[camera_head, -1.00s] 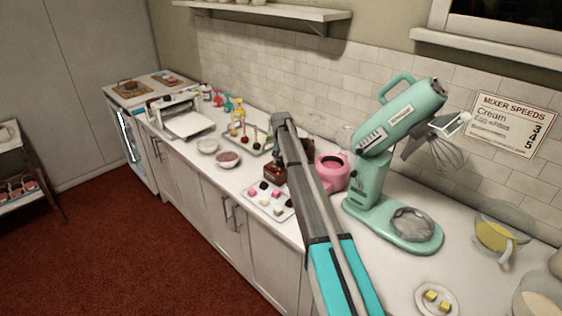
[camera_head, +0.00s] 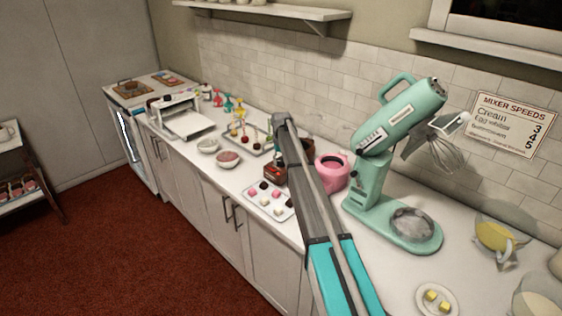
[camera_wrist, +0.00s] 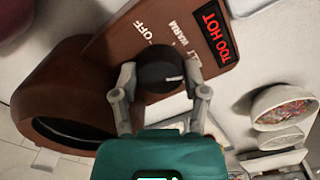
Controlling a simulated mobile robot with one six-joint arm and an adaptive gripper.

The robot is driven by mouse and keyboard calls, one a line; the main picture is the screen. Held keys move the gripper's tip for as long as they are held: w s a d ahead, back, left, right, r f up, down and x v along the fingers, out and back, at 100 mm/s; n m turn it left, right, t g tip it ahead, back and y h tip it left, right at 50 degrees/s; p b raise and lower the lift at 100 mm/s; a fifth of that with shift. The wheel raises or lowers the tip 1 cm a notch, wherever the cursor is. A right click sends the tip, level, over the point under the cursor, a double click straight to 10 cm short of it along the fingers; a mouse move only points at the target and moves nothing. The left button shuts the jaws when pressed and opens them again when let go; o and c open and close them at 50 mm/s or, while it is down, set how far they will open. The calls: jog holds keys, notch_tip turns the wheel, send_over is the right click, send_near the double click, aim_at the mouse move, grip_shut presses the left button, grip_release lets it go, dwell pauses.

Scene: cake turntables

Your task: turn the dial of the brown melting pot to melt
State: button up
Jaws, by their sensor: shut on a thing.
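The brown melting pot (camera_wrist: 60,70) fills the upper left of the wrist view, with its round opening at the left. In the head view the brown pot (camera_head: 272,172) is mostly hidden behind my arm. Its black dial (camera_wrist: 160,68) sits on a sloping brown panel. My gripper (camera_wrist: 161,92) is shut on the dial, one finger on each side. The dial's white mark points right, close to the partly hidden MELT label (camera_wrist: 190,60). WARM and OFF are printed above. A red TOO HOT sign (camera_wrist: 218,38) is lit on the panel.
A pink pot (camera_head: 332,170) stands just right of my arm, and a teal mixer (camera_head: 372,190) beyond it. A tray of small cubes (camera_head: 262,207) lies in front of the brown pot. Bowls (camera_head: 228,159) stand to the left.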

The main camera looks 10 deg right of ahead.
aim_at(281, 160)
jog(key=o, duration=1.2)
jog(key=shift+c, duration=0.2)
jog(key=shift+m, duration=0.5)
jog(key=m, duration=0.9)
notch_tip(281, 160, up, 14)
jog(key=p, duration=1.4)
jog(key=s+f+n+b, duration=0.2)
jog(key=s+f+b, duration=0.2)
jog(key=s, duration=0.6)
jog(key=s+f+n+b, duration=0.2)
jog(key=s+f+b, duration=0.2)
jog(key=s, duration=0.6)
jog(key=s+f+n+b, duration=0.2)
jog(key=s+f+b, duration=0.3)
jog(key=s, duration=0.5)
jog(key=shift+s, duration=0.1)
